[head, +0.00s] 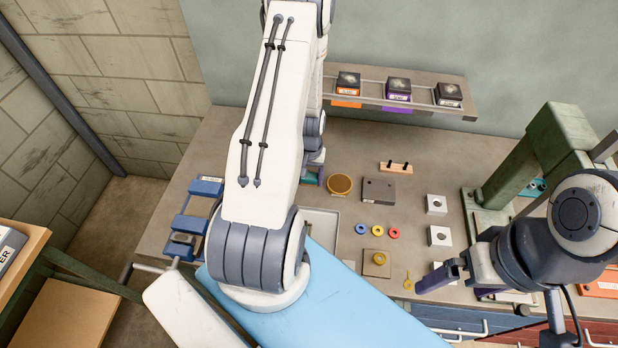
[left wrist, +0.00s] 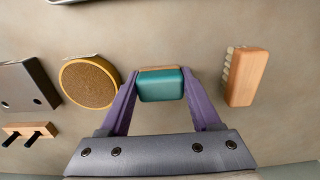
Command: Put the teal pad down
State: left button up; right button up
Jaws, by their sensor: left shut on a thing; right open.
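The teal pad (left wrist: 162,86) is between the purple fingers of my left gripper (left wrist: 160,84) in the left wrist view. The fingers are shut on its two sides. It has a teal body with a thin brown strip along its far edge. In the head view the pad (head: 309,179) shows only as a small teal patch, largely hidden by my left arm, over the back of the bench. Whether it touches the bench top I cannot tell. My right gripper (head: 456,284) is open and empty over the front right of the bench.
A round yellow-rimmed brown disc (left wrist: 90,83) lies close left of the pad, and a wooden brush (left wrist: 246,78) close right. A grey block (head: 378,191) and a peg rack (head: 395,168) lie further off. The green press (head: 540,160) stands at the right.

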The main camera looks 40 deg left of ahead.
aim_at(310, 176)
pick_arm(q)
jog(key=o, duration=1.3)
jog(key=shift+s+d+f, duration=0.1)
jog(key=shift+f, duration=0.45)
jog(key=shift+r, duration=0.3)
jog(key=shift+r+p, duration=0.45)
jog(key=shift+p, duration=0.25)
jog(key=shift+w+r+b, duration=0.2)
jog(key=shift+w+b, duration=0.05)
jog(key=shift+b, duration=0.3)
notch_tip(310, 176, up, 12)
jog(key=b, duration=0.2)
jog(key=shift+f, duration=0.25)
pick_arm(e)
notch_tip(310, 176, down, 3)
jog(key=shift+w+a+r, duration=0.1)
jog(key=shift+w+r, duration=0.05)
jog(key=shift+r, duration=0.05)
pick_arm(q)
jog(key=shift+s, duration=0.1)
